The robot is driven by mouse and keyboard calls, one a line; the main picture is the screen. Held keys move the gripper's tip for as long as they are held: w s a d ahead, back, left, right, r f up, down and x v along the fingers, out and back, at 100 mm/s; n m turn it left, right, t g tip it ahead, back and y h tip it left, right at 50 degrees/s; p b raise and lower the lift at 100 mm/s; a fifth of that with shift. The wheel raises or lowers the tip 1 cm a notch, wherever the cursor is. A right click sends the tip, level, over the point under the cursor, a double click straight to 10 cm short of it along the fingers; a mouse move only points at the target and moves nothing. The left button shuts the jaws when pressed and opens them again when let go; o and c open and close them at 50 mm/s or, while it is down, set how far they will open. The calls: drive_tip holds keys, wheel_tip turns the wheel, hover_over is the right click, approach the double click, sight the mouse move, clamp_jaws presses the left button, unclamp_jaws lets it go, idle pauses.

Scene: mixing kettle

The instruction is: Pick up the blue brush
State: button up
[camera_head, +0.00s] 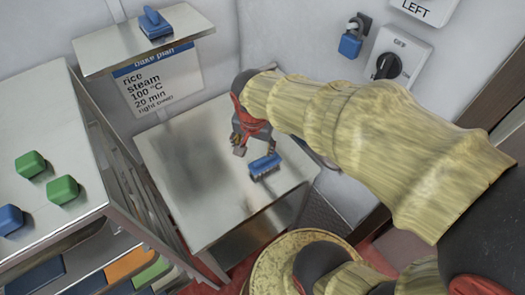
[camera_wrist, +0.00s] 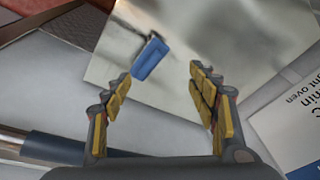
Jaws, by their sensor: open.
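The blue brush (camera_head: 264,163) lies bristles-down on the metal table (camera_head: 185,200), near its right edge. In the wrist view the brush (camera_wrist: 150,59) shows as a blue block ahead of the fingers, closer to the left one. My gripper (camera_head: 254,149) hangs just behind the brush in the head view, with one fingertip close to its back. In the wrist view my gripper (camera_wrist: 160,82) has its yellow-padded fingers wide apart with nothing between them. I cannot tell whether a finger touches the brush.
A wall shelf (camera_head: 105,52) above the table holds another blue handled item (camera_head: 155,24). A counter (camera_head: 40,110) at left carries two green blocks (camera_head: 62,189) and a blue block (camera_head: 10,219). A wall switch (camera_head: 398,58) is at right. The table's left part is clear.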

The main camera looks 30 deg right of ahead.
drive_tip(key=w+d+f+m+g+p, duration=0.1)
drive_tip(key=w+d+f+m+p, duration=0.2)
drive_tip(key=m, duration=0.1)
drive_tip(key=m+g+p, duration=0.1)
drive_tip(key=m+p, duration=0.1)
drive_tip(key=m, duration=0.2)
hover_over(265, 158)
drive_tip(key=shift+h, duration=0.3)
drive_tip(key=f, duration=0.4)
drive_tip(key=a+f, duration=0.1)
drive_tip(key=f, duration=0.2)
drive_tip(key=shift+s, duration=0.1)
drive_tip(key=f, duration=0.2)
drive_tip(key=d+f+b, duration=0.1)
drive_tip(key=f, duration=0.2)
drive_tip(key=shift+f, duration=0.25)
drive_tip(key=c, duration=1.3)
